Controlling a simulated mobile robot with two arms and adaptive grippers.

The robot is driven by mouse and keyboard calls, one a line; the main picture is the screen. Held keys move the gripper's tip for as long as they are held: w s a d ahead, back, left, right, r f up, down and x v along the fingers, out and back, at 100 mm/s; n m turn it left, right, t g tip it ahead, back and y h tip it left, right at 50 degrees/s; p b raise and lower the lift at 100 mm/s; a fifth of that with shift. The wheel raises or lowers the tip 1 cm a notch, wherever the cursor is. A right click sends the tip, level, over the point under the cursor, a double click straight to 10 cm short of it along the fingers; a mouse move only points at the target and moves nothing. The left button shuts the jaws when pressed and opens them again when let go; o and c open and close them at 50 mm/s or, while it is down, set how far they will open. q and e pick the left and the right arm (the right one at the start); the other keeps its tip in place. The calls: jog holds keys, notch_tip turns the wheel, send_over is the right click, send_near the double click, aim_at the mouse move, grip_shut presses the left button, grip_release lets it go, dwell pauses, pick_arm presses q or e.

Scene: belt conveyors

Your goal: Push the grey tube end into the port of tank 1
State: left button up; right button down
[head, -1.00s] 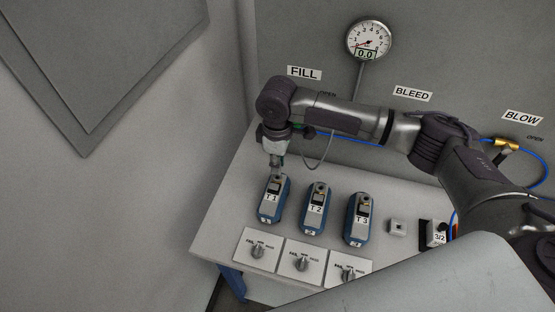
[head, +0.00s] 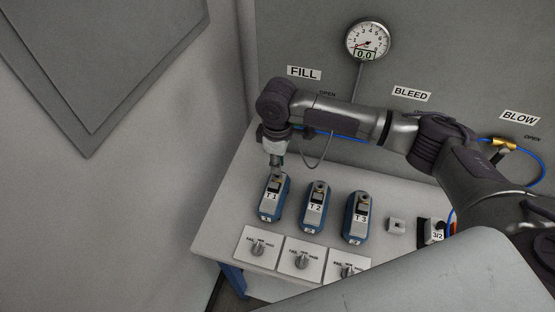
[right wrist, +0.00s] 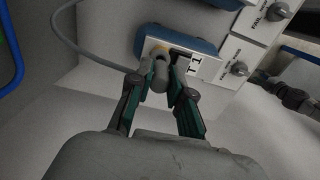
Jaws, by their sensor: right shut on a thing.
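Tank 1 (head: 271,203) is a blue and grey block labelled T 1, upright at the left of the row on the table. It also shows in the right wrist view (right wrist: 209,68), with its label facing the camera. My right gripper (head: 276,164) points down at the top of tank 1. In the right wrist view its fingers (right wrist: 165,75) are shut on the grey tube end (right wrist: 160,70) at the tank's top face. The grey tube (right wrist: 96,60) loops away to the upper left. My left gripper is not in view.
Tank 2 (head: 314,212) and tank 3 (head: 356,222) stand to the right of tank 1. Plates with knobs (head: 257,247) lie in front. A gauge (head: 367,41) and a FILL sign (head: 304,72) are on the back wall. The table's left part (head: 222,214) is bare.

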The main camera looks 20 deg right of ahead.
aim_at(277, 178)
jog(key=shift+f, duration=0.4)
dwell(0.5)
jog(key=shift+p, duration=0.65)
jog(key=shift+f+p, duration=0.3)
jog(key=shift+f, duration=0.05)
jog(key=shift+f, duration=0.45)
dwell(1.1)
jog(key=shift+s, duration=0.1)
jog(key=c, duration=0.6)
grip_release()
